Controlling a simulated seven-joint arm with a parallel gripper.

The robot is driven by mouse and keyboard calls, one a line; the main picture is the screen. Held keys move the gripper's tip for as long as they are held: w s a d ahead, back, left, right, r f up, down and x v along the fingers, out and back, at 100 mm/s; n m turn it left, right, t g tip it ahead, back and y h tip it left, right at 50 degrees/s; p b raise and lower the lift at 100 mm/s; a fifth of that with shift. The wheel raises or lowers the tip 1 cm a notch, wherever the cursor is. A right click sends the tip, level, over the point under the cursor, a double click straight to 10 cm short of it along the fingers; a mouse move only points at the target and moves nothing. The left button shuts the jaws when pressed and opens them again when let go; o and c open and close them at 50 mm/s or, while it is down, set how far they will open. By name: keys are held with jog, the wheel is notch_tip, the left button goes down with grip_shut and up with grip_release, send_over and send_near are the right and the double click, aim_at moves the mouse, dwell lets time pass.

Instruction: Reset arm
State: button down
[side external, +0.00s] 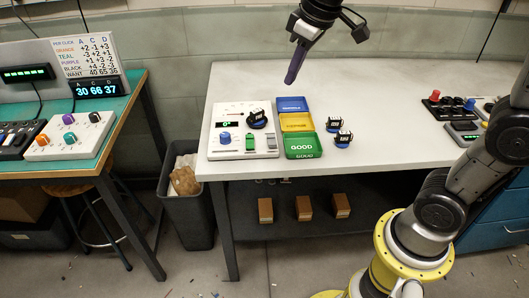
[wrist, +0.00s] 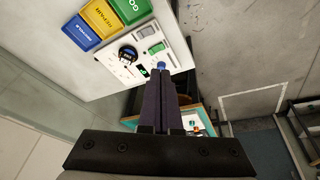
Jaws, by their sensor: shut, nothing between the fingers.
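My gripper (side external: 290,80) hangs high above the back of the white bench, over the area behind the coloured bins. Its two dark fingers lie together with nothing between them, also in the wrist view (wrist: 163,72). Below it, a white servo tester panel (side external: 215,148) stands on the bench's left part, with a blue knob (side external: 224,137), a small green display and switches. One black servo (side external: 257,119) sits on the panel. Two more servos (side external: 334,124) (side external: 343,138) stand on the bench right of the bins.
Blue, yellow and green bins (side external: 301,153) stand in a row beside the panel; the green one reads GOOD. A control box with a red knob (side external: 435,96) is at the bench's right. A teal table (side external: 95,155) with knob panels and displays is at left. The bench's middle right is clear.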

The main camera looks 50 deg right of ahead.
jog(key=s+t, duration=0.2)
jog(key=s, duration=0.9)
jog(key=s+f+m, duration=0.2)
jog(key=s+f, duration=0.4)
jog(key=s, duration=0.1)
jog(key=shift+s+d, duration=0.3)
jog(key=shift+s, duration=0.05)
